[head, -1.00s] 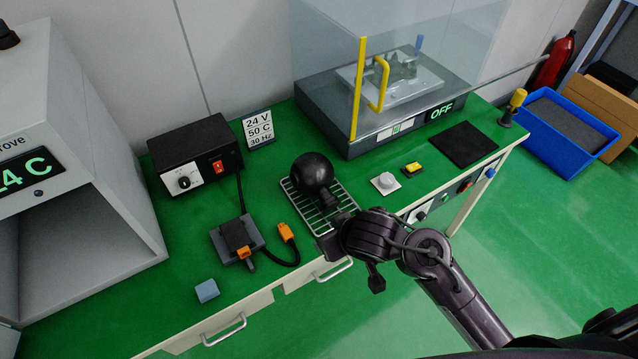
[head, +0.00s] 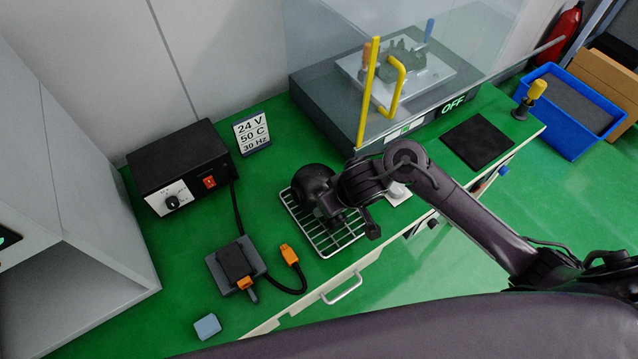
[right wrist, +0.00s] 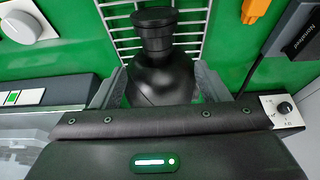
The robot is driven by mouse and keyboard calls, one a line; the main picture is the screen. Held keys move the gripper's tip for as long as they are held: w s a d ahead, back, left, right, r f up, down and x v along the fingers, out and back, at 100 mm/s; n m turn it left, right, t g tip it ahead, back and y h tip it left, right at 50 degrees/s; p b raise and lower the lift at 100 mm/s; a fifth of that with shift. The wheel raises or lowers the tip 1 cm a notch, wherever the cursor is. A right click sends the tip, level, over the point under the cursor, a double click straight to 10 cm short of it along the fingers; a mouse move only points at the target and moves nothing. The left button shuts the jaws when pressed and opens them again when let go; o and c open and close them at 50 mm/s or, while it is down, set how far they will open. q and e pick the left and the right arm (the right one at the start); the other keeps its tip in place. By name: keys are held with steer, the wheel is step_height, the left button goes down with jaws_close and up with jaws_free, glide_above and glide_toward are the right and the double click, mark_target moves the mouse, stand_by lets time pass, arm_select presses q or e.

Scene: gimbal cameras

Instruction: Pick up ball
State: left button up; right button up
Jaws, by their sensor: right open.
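The ball appears to be a black round body with a ringed neck (right wrist: 157,75), seen over a wire rack in the right wrist view. In the head view a dark round shape (head: 313,180) shows above the rack's far part, partly hidden by my right arm. My right gripper (right wrist: 160,85) is open, with one grey finger on each side of the round body. I cannot tell whether the fingers touch it. The gripper body hides its lower part in the wrist view. My left gripper is out of view.
The wire rack (head: 352,239) lies on the green bench. A black power box (head: 178,160), a small dark device (head: 234,264) with an orange plug (head: 289,254), and a blue block (head: 207,326) are left of it. A glass-covered machine (head: 335,112) stands behind right.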

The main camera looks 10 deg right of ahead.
steer(key=x, duration=0.2)
steer(key=b+x, duration=0.1)
steer(key=shift+s+d+f+b, duration=0.1)
steer(key=shift+s+f+b, duration=0.2)
steer(key=shift+f, duration=0.2)
steer(key=x, duration=0.2)
steer(key=shift+w+f+b, duration=0.25)
steer(key=shift+b, duration=0.05)
steer(key=shift+w+f, duration=0.2)
steer(key=shift+f, duration=0.1)
steer(key=c, duration=0.9)
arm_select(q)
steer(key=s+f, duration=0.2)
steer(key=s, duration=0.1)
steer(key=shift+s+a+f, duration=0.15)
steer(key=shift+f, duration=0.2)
arm_select(e)
steer(key=shift+w, duration=0.1)
steer(key=c, duration=0.5)
